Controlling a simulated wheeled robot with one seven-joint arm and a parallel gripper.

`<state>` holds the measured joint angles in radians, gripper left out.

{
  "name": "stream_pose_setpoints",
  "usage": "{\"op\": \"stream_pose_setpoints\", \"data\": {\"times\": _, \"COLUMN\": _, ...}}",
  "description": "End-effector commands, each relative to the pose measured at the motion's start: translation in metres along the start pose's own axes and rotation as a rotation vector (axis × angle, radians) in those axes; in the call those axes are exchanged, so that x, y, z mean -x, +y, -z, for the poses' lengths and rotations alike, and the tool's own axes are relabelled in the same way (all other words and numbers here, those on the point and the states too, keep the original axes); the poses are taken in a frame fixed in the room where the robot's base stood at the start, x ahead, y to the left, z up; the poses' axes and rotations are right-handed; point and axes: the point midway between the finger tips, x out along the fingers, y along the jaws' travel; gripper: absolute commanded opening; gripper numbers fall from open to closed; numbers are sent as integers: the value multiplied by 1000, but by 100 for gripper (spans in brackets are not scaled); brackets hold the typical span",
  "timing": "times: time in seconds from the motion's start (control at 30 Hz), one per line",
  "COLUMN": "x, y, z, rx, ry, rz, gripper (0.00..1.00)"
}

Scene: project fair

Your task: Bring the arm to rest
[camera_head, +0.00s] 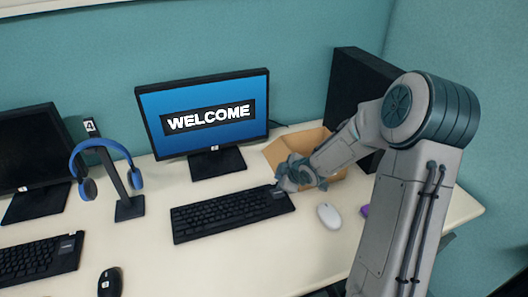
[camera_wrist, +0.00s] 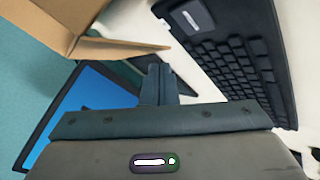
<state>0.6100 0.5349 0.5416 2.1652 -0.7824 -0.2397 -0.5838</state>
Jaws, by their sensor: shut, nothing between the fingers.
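My arm reaches from the right of the head view over the desk. My gripper (camera_head: 290,180) hangs near the right end of the black keyboard (camera_head: 225,215), in front of an open cardboard box (camera_head: 283,148). In the wrist view my gripper (camera_wrist: 158,70) is shut with nothing between its fingers. There the keyboard (camera_wrist: 235,60) lies at the upper right and the box (camera_wrist: 90,45) at the upper left. The gripper's exact height over the desk is hard to tell.
A monitor reading WELCOME (camera_head: 205,115) stands behind the keyboard. A black computer case (camera_head: 350,85) stands behind the box. A white mouse (camera_head: 329,216) and a purple object (camera_head: 365,210) lie near my arm. Blue headphones (camera_head: 135,178) hang on a stand at left.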

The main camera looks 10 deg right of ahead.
Motion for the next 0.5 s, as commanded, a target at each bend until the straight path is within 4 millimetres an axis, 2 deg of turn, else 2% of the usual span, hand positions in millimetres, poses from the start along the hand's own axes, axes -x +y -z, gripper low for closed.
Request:
{"op": "stream_pose_setpoints", "data": {"times": 0.17, "x": 6, "y": 1, "z": 1, "rx": -8, "ry": -22, "rz": 0, "gripper": 0}}
{"op": "stream_pose_setpoints", "data": {"times": 0.27, "x": 21, "y": 1, "z": 1, "rx": -37, "ry": -89, "rz": 2, "gripper": 0}}
{"op": "stream_pose_setpoints", "data": {"times": 0.37, "x": 48, "y": 0, "z": 1, "rx": -98, "ry": -191, "rz": -4, "gripper": 0}}
{"op": "stream_pose_setpoints", "data": {"times": 0.5, "x": 96, "y": -4, "z": 2, "rx": -225, "ry": -339, "rz": -28, "gripper": 0}}
